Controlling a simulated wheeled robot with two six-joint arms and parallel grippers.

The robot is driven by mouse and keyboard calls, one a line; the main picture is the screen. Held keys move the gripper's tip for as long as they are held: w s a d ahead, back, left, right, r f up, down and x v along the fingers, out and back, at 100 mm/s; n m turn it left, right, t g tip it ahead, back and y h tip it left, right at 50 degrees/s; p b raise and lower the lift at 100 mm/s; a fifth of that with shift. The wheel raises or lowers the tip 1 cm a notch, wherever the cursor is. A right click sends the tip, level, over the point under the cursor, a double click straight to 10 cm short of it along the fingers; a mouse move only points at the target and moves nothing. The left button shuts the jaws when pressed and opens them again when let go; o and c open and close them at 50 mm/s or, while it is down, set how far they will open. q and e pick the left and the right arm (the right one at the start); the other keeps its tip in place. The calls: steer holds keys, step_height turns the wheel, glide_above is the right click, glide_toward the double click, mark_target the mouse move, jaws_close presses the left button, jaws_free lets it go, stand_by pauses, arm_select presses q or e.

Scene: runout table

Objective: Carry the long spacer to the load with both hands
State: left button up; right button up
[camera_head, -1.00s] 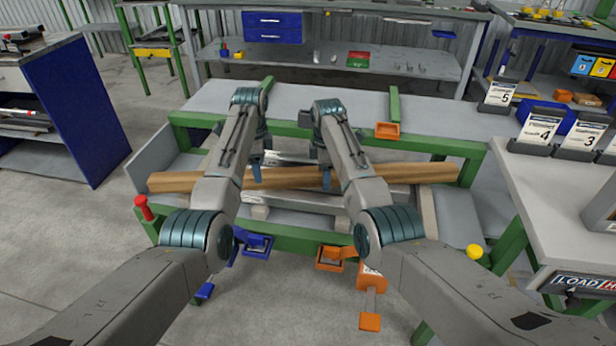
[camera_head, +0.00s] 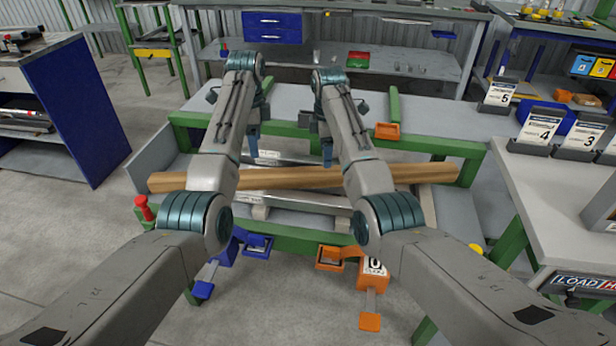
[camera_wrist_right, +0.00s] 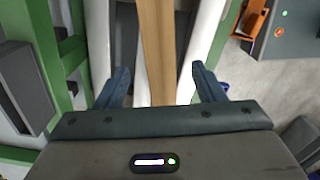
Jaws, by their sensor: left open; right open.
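The long spacer (camera_head: 275,177) is a long brown wooden bar lying across the green-framed runout table, partly hidden behind my arms in the head view. In the right wrist view the spacer (camera_wrist_right: 157,45) runs between the two spread blue fingers, apart from both. My left gripper (camera_head: 253,145) points down above and behind the left half of the spacer and looks clear of it. My right gripper (camera_head: 327,152) hangs the same way near the middle; in its wrist view (camera_wrist_right: 160,88) it is open and empty. The load cannot be made out for certain.
The runout table (camera_head: 440,146) has green rails and pale metal bars under the spacer. A red knob (camera_head: 145,207) stands at its left corner. Blue (camera_head: 258,246) and orange (camera_head: 330,257) parts stick out in front. A grey bench (camera_head: 560,190) with number cards stands at the right.

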step_height(320, 180, up, 4)
steer(key=shift+f, duration=0.1)
stand_by(0.4)
